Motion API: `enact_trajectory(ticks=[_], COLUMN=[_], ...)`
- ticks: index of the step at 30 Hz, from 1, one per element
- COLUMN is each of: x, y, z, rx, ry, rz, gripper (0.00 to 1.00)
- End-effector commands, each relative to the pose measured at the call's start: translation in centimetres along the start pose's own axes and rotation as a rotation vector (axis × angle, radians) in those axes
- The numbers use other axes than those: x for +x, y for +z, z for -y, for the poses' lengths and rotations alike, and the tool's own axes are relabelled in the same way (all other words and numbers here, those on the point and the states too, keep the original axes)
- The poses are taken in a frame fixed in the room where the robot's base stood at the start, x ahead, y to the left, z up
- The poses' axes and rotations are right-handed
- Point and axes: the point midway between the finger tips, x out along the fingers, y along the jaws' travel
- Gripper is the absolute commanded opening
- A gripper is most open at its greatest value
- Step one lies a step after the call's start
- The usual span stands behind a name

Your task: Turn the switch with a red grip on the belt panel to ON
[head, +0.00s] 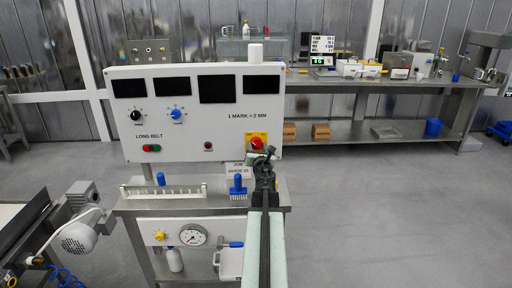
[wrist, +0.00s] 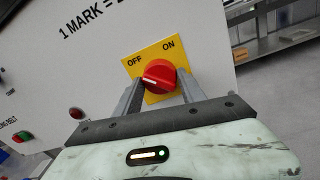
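The switch with the red grip (head: 257,144) sits on a yellow plate at the lower right of the white belt panel (head: 190,128). In the wrist view the red grip (wrist: 158,75) is close up, on a yellow plate (wrist: 151,56) marked OFF at left and ON at right. A white mark on the grip points left, on the OFF side. My gripper (head: 264,155) is right at the switch in the head view. In the wrist view my gripper (wrist: 160,80) has its fingers apart, one on each side of the grip. I cannot tell whether they touch it.
The panel also has a black knob (head: 136,116), a blue knob (head: 177,114) and a red and green button pair (head: 151,148). Below is a steel shelf with a blue-handled brush (head: 238,186). Open floor (head: 400,210) lies to the right.

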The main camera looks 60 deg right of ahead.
Motion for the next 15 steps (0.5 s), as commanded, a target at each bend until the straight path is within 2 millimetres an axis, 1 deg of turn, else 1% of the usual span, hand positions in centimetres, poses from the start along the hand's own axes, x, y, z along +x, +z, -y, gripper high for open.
enact_trajectory(ticks=[1, 3, 8, 15], x=[0.9, 0.4, 0.0, -0.1], y=[0.0, -0.1, -0.1, -0.2], z=[-0.1, -0.2, -0.4, -0.5], rx=[0.0, 0.002, 0.03, 0.159], ry=[0.009, 0.006, 0.006, 0.008], rz=[-0.002, -0.001, 0.001, 0.008], gripper=[0.08, 0.07, 0.07, 0.07])
